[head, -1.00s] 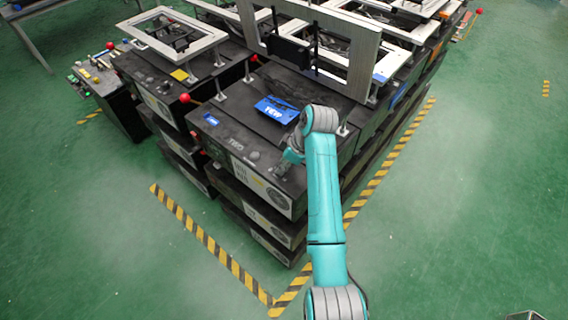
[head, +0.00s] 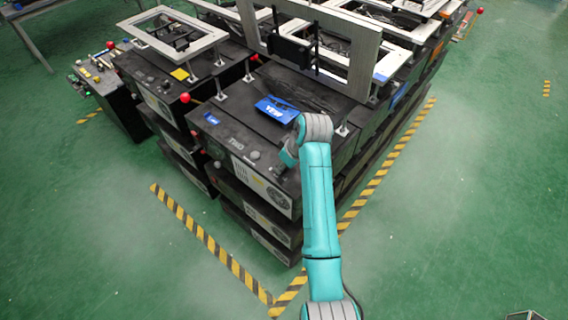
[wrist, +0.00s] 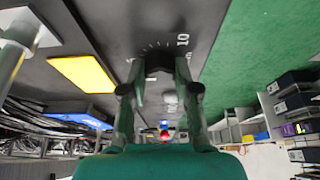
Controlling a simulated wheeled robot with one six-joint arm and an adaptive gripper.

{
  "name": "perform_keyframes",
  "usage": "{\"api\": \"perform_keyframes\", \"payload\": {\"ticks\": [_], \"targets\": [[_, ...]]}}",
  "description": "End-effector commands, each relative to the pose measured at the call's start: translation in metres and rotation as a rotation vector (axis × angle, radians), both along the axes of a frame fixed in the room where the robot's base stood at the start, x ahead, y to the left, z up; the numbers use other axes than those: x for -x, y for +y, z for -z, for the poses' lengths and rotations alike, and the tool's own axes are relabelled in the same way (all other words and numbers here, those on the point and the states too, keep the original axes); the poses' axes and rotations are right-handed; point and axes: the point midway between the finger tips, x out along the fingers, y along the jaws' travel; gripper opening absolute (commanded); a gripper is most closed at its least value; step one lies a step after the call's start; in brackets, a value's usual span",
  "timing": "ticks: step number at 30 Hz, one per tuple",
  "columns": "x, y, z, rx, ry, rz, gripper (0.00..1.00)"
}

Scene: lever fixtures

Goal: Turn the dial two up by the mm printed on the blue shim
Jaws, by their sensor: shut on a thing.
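My gripper (wrist: 158,76) is shut on a dark round dial (wrist: 158,58) in the wrist view, one finger on each side of it. White scale ticks and a printed 10 show on the black panel beyond the dial. In the head view, my gripper (head: 281,167) is low at the front of the black cabinet top, partly hidden by my arm; the dial cannot be made out there. A blue plate (head: 277,109) with white lettering lies on the cabinet top. A smaller blue piece (head: 211,119) with a white mark lies near the left corner. Their print is too small to read surely.
A red-ball lever (head: 186,98) stands at the cabinet's left. A large grey frame (head: 350,50) stands upright behind the blue plate. A yellow plate (head: 180,74) lies on the neighbouring cabinet. Striped floor tape (head: 210,245) borders the cabinets; the green floor in front is clear.

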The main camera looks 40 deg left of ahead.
Motion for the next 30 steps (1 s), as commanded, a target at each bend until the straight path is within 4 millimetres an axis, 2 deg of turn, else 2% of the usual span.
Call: {"api": "perform_keyframes", "payload": {"ticks": [1,2,4,5,17,20,30], "targets": [[0.0,0.0,0.0,0.0,0.0,0.0,0.0],[0.0,0.0,0.0,0.0,0.0,0.0,0.35],[0.0,0.0,0.0,0.0,0.0,0.0,0.53],[0.0,0.0,0.0,0.0,0.001,0.0,0.56],[0.0,-0.002,-0.006,-0.001,0.0,-0.001,0.56],[0.0,-0.007,-0.018,-0.002,-0.002,-0.001,0.56],[0.002,-0.032,-0.079,-0.003,-0.002,0.0,0.56]]}}
